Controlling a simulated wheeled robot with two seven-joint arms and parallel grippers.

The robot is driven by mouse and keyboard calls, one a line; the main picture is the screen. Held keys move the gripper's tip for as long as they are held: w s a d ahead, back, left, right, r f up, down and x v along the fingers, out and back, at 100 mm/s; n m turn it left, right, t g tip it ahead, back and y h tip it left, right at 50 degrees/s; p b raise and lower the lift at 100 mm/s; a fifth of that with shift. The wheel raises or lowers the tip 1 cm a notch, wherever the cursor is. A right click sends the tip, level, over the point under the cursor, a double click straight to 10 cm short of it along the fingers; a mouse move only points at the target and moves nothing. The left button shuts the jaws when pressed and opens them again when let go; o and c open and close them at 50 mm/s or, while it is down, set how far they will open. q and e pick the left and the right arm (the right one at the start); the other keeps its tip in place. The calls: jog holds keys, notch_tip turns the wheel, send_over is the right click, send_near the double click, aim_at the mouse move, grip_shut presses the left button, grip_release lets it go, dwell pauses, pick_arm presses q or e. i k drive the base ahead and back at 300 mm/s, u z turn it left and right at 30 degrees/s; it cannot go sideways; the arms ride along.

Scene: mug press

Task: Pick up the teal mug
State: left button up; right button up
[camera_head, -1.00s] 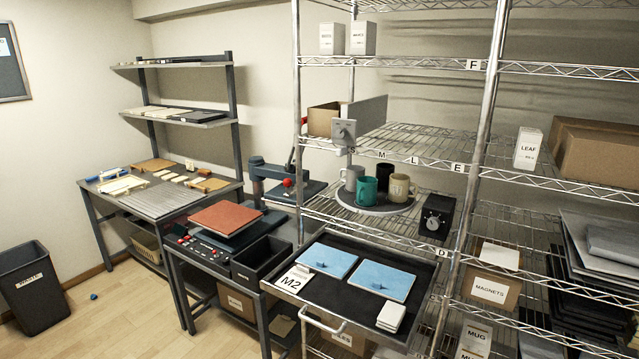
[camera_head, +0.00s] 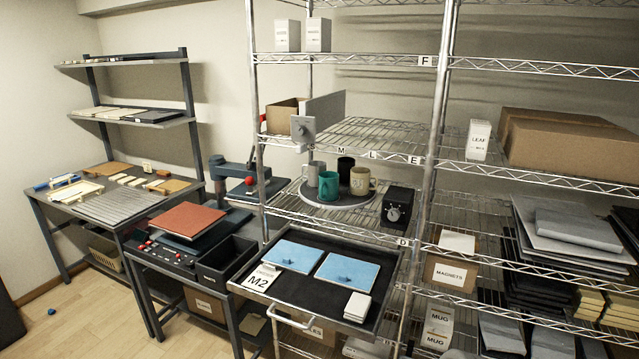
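The teal mug (camera_head: 328,188) stands upright on a round grey turntable (camera_head: 312,200) on the middle wire shelf. A grey mug (camera_head: 314,172) is behind it to the left, a black mug (camera_head: 345,168) behind it, and a cream mug (camera_head: 361,181) to its right. All of them share the turntable. Neither of my grippers shows in the head view.
A black control box with a dial (camera_head: 397,209) stands right of the turntable. Below, a pulled-out black drawer (camera_head: 310,311) holds two blue pads. Shelf posts (camera_head: 436,150) stand on both sides of the mugs. A heat press (camera_head: 192,222) is left.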

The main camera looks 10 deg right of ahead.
aim_at(329, 181)
jog(key=z, duration=0.6)
jog(key=i, duration=0.1)
jog(key=u, duration=2.15)
jog(key=i, duration=1.8)
jog(key=z, duration=0.6)
